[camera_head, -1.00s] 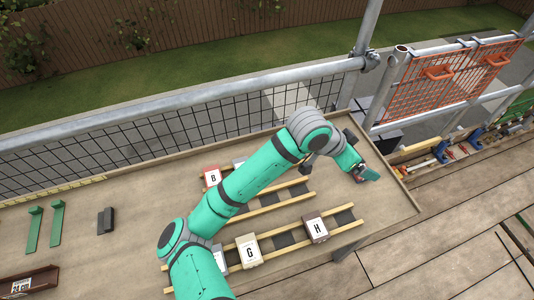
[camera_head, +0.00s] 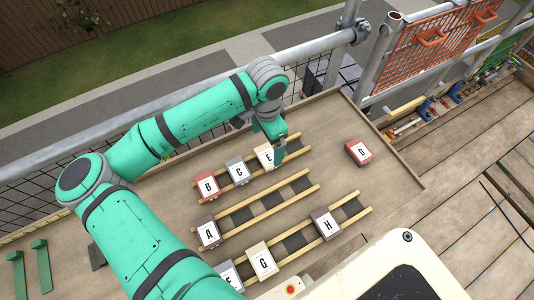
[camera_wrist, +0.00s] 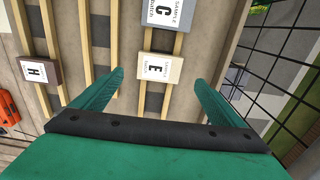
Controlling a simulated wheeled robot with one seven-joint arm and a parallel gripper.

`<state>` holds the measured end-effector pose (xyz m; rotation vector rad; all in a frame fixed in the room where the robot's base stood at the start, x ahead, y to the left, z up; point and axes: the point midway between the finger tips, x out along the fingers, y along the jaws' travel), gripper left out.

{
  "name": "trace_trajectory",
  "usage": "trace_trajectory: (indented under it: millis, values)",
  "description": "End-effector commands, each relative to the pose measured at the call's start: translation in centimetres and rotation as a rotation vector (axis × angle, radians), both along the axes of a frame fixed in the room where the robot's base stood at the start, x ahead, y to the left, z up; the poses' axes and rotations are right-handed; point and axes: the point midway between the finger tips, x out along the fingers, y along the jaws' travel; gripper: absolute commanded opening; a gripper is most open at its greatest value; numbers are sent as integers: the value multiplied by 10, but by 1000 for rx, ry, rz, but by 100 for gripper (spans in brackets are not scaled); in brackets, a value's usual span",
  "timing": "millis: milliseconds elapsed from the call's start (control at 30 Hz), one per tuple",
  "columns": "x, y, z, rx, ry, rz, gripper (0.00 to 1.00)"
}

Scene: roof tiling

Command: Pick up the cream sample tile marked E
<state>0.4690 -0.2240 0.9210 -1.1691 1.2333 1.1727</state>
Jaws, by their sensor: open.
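The cream sample tile marked E (camera_head: 266,155) lies on the far wooden rack, at the right end of a row after tiles B and C. In the wrist view the cream tile E (camera_wrist: 161,69) shows between and beyond my two fingers. My gripper (camera_head: 280,155) is at the tile's right side in the head view and partly covers it. In the wrist view my gripper (camera_wrist: 158,80) has its green fingers spread wide with nothing between the tips; whether they reach the tile's height I cannot tell.
Grey tile C (camera_head: 237,169) and red tile B (camera_head: 208,187) sit left of E. Red tile D (camera_head: 358,152) lies on the bare table to the right. Tiles A (camera_head: 208,233), G (camera_head: 262,260) and H (camera_head: 325,224) sit on nearer racks. Mesh fencing runs behind.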

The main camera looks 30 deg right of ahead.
Motion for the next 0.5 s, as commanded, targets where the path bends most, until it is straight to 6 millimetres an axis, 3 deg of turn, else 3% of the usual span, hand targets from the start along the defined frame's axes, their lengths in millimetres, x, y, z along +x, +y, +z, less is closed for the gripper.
trace_trajectory:
  millis: [267,500]
  values:
    - [-1,-2,-21,0,0,-3,92]
    - [-1,-4,-53,1,0,-6,92]
